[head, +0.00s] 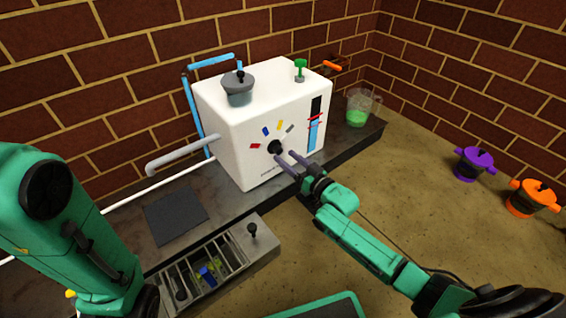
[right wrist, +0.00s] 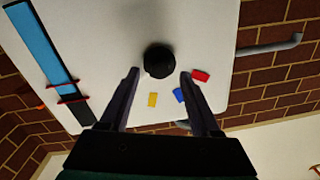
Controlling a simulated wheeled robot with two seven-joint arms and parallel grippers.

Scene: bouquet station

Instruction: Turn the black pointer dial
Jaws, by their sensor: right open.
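The black pointer dial (head: 274,147) is on the front face of the white machine (head: 235,150), with coloured marks in an arc above it. My right gripper (head: 285,158) is open in front of the dial, its fingers pointing at the machine. In the right wrist view, the dial (right wrist: 158,60) shows as a dark round knob between and slightly beyond the two fingertips (right wrist: 159,73). I cannot tell whether a finger touches it. The pointer's direction is not clear. My left arm comes in at the left of the head view; its gripper is not visible.
A grey lidded pot (head: 238,92) and a green knob (head: 300,68) are on top of the machine. A grey spout (head: 180,157) sticks out left. A jug with green liquid (head: 358,112) stands right. A slotted tray (head: 215,268) sits below. Purple (head: 474,162) and orange (head: 532,198) pots stand far right.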

